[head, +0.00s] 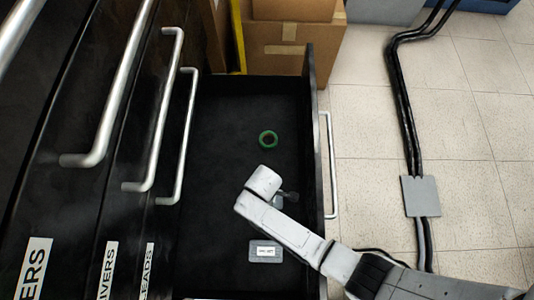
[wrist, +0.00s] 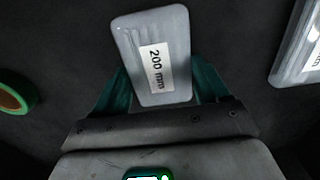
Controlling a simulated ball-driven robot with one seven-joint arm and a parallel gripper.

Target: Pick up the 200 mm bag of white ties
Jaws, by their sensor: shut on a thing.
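The 200 mm bag (wrist: 178,30) is a pale grey, see-through pack with a white label reading "200 mm". It sits between the green fingers of my gripper (wrist: 160,84) in the wrist view, and the gripper is shut on it. In the head view my gripper (head: 285,197) is inside the open drawer, and a small part of the bag (head: 277,203) shows beside it. My arm hides most of the rest. I cannot tell from these views whether the bag is clear of the drawer floor.
The open black drawer (head: 225,120) also holds a green tape roll (head: 268,138) and another labelled bag (head: 265,256). That bag is at the wrist view's right edge (wrist: 290,60). Drawer handles stand at left; cardboard boxes (head: 290,50) stand behind. Floor cables run at right.

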